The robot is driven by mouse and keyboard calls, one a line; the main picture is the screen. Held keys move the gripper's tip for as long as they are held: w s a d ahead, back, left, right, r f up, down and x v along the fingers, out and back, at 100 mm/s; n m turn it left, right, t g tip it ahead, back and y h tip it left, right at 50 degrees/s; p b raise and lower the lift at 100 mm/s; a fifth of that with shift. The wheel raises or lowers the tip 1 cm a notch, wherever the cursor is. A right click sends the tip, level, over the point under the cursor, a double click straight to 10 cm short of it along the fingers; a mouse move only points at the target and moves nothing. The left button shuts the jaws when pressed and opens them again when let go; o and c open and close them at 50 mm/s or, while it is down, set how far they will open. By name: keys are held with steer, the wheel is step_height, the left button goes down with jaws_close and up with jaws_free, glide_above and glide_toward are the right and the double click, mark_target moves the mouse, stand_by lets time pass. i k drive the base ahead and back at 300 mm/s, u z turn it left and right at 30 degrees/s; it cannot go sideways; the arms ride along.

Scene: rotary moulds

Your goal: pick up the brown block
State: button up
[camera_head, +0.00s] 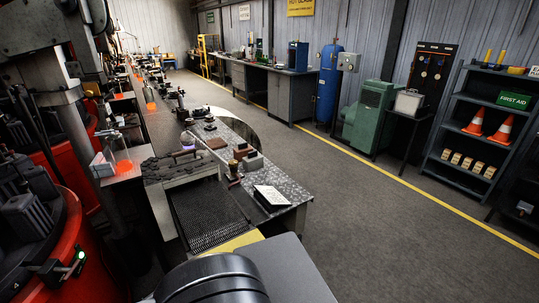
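A flat brown block (217,143) lies on the speckled grey bench top (283,186), near the middle of the picture. A small brown piece with a lighter top (241,151) stands to its right and nearer to me. I cannot tell from this view which one the task names. My gripper is not in view, so its state and hold do not show. The dark rounded part at the bottom edge looks like my own body.
A grey block (253,162), a brown-handled tool (234,173) and a white card or pad (271,196) share the bench. A dark mesh conveyor (207,213) runs along its left. Red machinery (65,240) stands at left. The grey floor (360,200) is open at right.

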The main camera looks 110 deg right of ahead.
mark_target(243, 150)
steer(key=z, duration=3.7)
steer(key=k, duration=1.65)
steer(key=z, duration=0.95)
steer(key=i, duration=4.75)
steer(key=z, duration=1.25)
